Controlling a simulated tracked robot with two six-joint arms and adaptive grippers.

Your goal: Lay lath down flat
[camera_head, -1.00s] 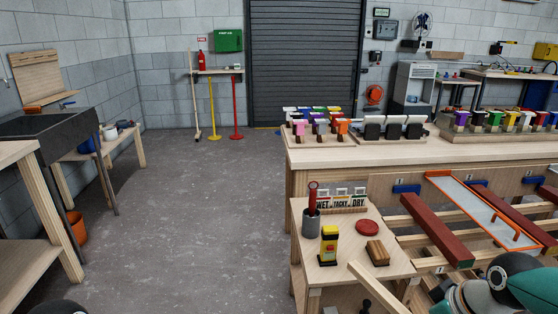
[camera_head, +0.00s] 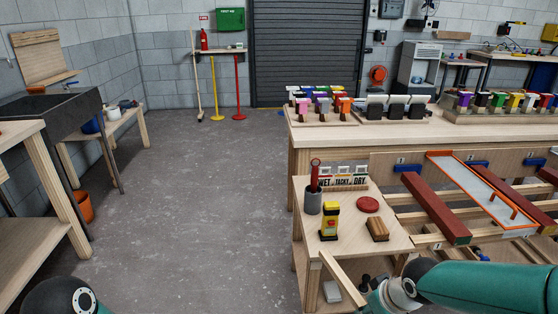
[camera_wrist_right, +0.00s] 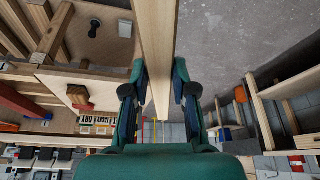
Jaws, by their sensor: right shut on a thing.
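The lath (camera_head: 341,278) is a pale bare wood strip. In the head view it slants from beside the small side table's front left edge down toward my right wrist. In the right wrist view the lath (camera_wrist_right: 155,28) runs between the fingers of my right gripper (camera_wrist_right: 159,78), which is shut on it. The lath extends from the fingers to the top edge of that view, over the concrete floor and beside the table. Its full length is not visible. My left gripper is out of view; only part of my left arm shows at the bottom left.
The side table (camera_head: 400,240) holds a grey cup (camera_head: 313,202), a yellow-black device (camera_head: 330,222), a red disc (camera_head: 369,204) and a wooden block (camera_head: 378,229). A rack with red battens (camera_head: 435,208) and an orange-edged tray (camera_head: 470,186) stands to the right. The floor (camera_head: 200,220) at left is clear.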

